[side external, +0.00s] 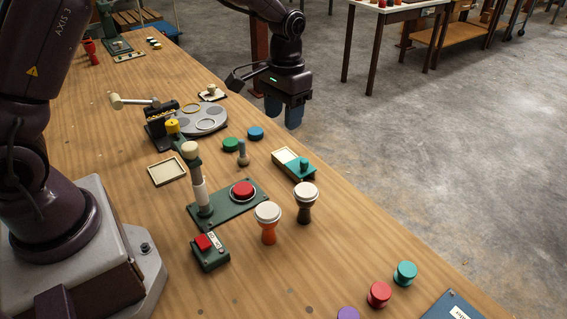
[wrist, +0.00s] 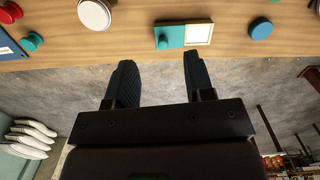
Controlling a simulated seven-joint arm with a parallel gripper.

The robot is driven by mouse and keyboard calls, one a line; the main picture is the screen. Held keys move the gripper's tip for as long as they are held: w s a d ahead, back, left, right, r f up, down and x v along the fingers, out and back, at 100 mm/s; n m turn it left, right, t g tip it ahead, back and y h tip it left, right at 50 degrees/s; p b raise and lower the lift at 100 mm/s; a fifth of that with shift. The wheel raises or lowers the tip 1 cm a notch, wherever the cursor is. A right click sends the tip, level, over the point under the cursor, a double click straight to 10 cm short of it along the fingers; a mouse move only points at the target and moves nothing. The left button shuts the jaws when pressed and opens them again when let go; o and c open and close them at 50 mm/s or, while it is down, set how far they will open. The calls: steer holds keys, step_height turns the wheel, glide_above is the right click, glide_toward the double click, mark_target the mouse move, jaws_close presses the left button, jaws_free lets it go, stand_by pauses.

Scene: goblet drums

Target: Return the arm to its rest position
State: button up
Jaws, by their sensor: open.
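My gripper (side external: 284,112) hangs in the air past the far edge of the wooden table in the side view, with dark blue fingers pointing down. In the wrist view its two fingers (wrist: 158,82) are apart with nothing between them. The goblet drums stand upright on the table: one with an orange base (side external: 268,222) and one with a dark base (side external: 305,203), both with white heads. One white drum head also shows at the top of the wrist view (wrist: 95,13).
On the wooden table (side external: 330,270) are a green base with a red button (side external: 243,191), a teal box (side external: 295,163), a grey turntable (side external: 200,119), a mallet (side external: 132,101), and several coloured discs. Grey floor lies beyond the table edge; a second table (side external: 395,12) stands behind.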

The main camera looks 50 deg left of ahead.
steer(key=s+r+t, duration=0.3)
steer(key=s+r, duration=0.5)
steer(key=s, duration=0.3)
steer(key=s+d+r+m+t, duration=0.1)
steer(key=s+r+t, duration=0.2)
steer(key=s+r, duration=0.5)
steer(key=s, duration=0.4)
steer(key=shift+d+r, duration=0.25)
